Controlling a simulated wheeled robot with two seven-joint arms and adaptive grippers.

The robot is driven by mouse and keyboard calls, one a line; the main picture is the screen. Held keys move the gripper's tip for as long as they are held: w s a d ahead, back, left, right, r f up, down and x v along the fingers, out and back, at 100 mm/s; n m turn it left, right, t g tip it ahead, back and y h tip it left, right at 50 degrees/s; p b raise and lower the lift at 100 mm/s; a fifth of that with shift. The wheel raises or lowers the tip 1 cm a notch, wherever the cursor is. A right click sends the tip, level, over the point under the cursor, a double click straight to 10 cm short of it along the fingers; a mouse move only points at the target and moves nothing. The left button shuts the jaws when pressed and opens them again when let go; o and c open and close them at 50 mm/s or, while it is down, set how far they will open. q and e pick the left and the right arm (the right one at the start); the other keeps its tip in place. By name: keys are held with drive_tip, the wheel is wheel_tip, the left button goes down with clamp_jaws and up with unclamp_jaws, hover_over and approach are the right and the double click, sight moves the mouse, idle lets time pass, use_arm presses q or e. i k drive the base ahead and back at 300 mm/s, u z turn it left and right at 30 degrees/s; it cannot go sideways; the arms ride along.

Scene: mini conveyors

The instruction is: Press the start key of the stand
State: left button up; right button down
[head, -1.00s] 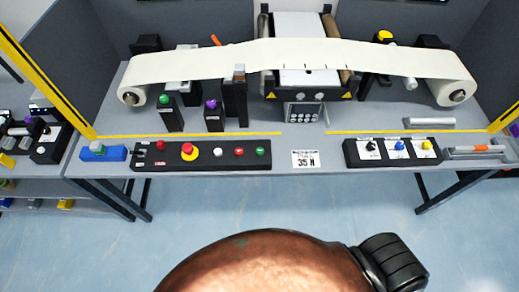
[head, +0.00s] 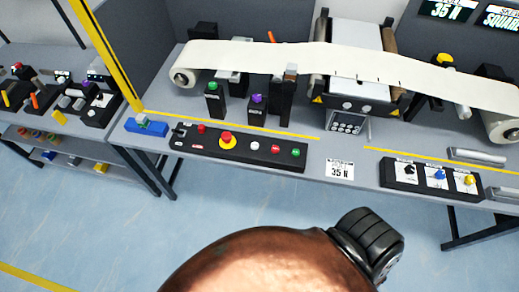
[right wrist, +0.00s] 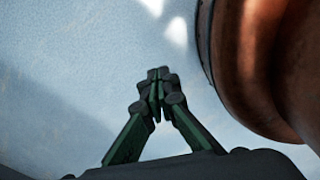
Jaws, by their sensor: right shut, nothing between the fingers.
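The stand is a grey bench (head: 330,205) with a white web strip (head: 250,53) running over rollers. On its front left lies a black key panel (head: 187,144). The panel carries a small red key (head: 201,128), a red mushroom button on a yellow ring (head: 227,139), a white key (head: 255,146), a red key (head: 276,149) and a green key (head: 296,153). Their labels are too small to read. My right gripper (right wrist: 158,82) is shut and empty in the right wrist view, with only blue floor behind it, away from the panel. My left gripper is not in view.
A panel with black, blue and yellow knobs (head: 398,181) sits at the bench's right. Green-topped (head: 214,101) and purple-topped (head: 257,109) posts stand behind the key panel. A blue block (head: 150,129) lies to its left. Open floor (head: 110,225) lies in front.

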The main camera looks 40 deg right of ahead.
sight(295, 152)
drive_tip(key=u, duration=0.35)
drive_tip(key=i, duration=0.6)
drive_tip(key=z, duration=2.6)
